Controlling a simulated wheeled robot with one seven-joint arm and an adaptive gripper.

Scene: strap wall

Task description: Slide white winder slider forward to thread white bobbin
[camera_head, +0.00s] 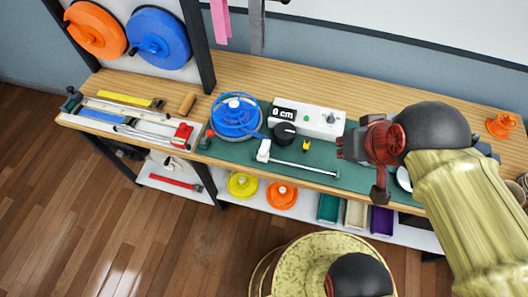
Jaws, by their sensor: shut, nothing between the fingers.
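A white slider block (263,150) sits at the left end of a thin pale rail (304,170) on the green mat, near the table's front. Left of it is a winder with a blue wheel (237,118) and a small white piece (234,103) at its top centre; I cannot tell whether this is the white bobbin. My gripper (343,148) is above the right part of the mat, right of the slider and apart from it. It is shut and holds nothing. My arm hides the right part of the bench.
A white box reading "0 cm" (318,121) stands behind the rail, with a black knob (285,133) and a small yellow piece (306,146) nearby. Tools fill a tray (135,121) at left. An orange item (501,125) stands far right. Coloured bins and reels are below.

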